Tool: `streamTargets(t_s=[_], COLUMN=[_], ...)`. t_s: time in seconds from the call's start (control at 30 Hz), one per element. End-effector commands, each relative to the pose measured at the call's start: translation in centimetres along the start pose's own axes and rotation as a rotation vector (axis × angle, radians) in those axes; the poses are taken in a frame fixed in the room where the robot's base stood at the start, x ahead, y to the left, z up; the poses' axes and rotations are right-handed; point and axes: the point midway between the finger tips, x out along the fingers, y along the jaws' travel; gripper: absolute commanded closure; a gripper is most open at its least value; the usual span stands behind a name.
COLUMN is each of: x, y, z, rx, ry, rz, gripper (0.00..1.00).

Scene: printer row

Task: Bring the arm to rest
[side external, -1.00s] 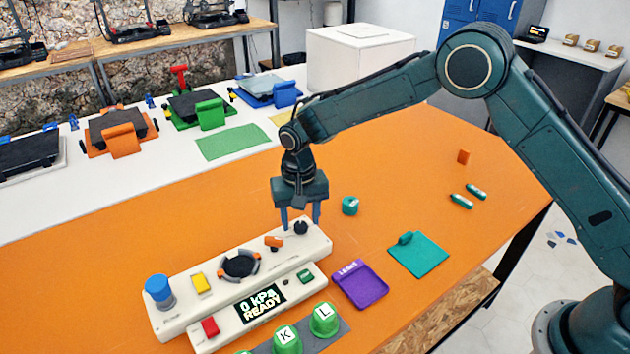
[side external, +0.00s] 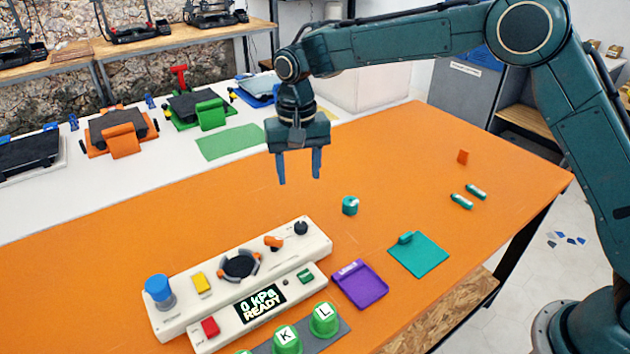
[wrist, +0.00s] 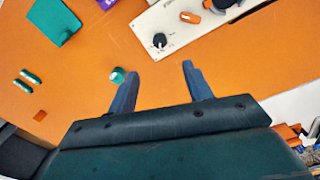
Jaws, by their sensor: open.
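My gripper (side external: 299,166) is open and empty, with two blue-grey fingers pointing down, raised above the orange table (side external: 130,225). In the side external view it appears above and behind the cream control panel (side external: 318,240), apart from it. The panel has a black knob (side external: 301,228), an orange lever and a display reading "0 kPa READY". The wrist view shows both fingers (wrist: 156,85) spread with nothing between them; the panel's black knob (wrist: 160,40) lies beyond the fingertips.
A small teal cylinder (side external: 350,206) stands right of the panel. A purple tray (side external: 362,287) and a teal plate (side external: 418,255) lie to the right. Green domes (side external: 324,320) marked K and L stand in front. Small teal pieces (side external: 462,201) and an orange block (side external: 463,157) lie far right.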

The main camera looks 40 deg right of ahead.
Motion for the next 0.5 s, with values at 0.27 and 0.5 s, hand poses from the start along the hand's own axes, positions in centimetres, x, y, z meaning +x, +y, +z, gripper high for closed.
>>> streamTargets(t_s=[0.27, 0.5], x=[-0.20, -0.70], y=[0.00, 0.36], z=[-0.01, 0.08], rx=[0.000, -0.002], ry=[0.000, 0.005], rz=[0.000, -0.004], gripper=[0.50, 0.50])
